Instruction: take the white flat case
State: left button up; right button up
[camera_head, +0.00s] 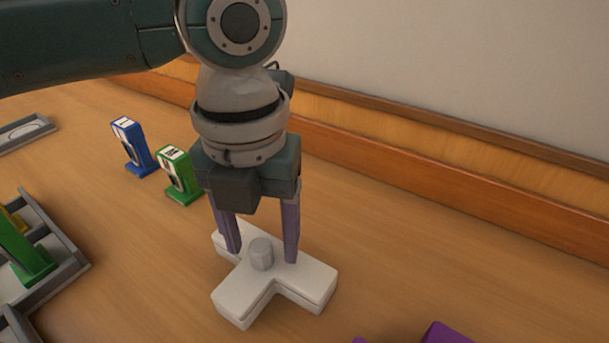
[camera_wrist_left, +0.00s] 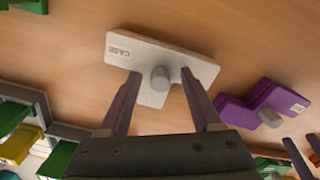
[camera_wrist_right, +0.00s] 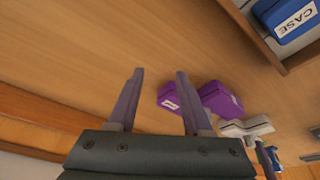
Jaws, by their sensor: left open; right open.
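The white flat case (camera_head: 307,279) lies on the wooden counter, T-shaped with a round grey knob (camera_head: 261,254) on top. In the left wrist view the white case (camera_wrist_left: 130,50) shows the printed word CASE. My left gripper (camera_head: 260,240) points down over it, open, with one finger on each side of the knob, apart from it. Whether the fingertips touch the case I cannot tell. The white case also shows in the right wrist view (camera_wrist_right: 240,129).
A purple case (camera_head: 446,334) lies on the counter to the right of the white one. A blue item (camera_head: 135,150) and a green item (camera_head: 180,178) stand behind to the left. A grey divided tray (camera_head: 72,270) is at left.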

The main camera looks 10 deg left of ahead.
pick_arm(q)
grip_shut()
dwell(0.4)
dwell(0.9)
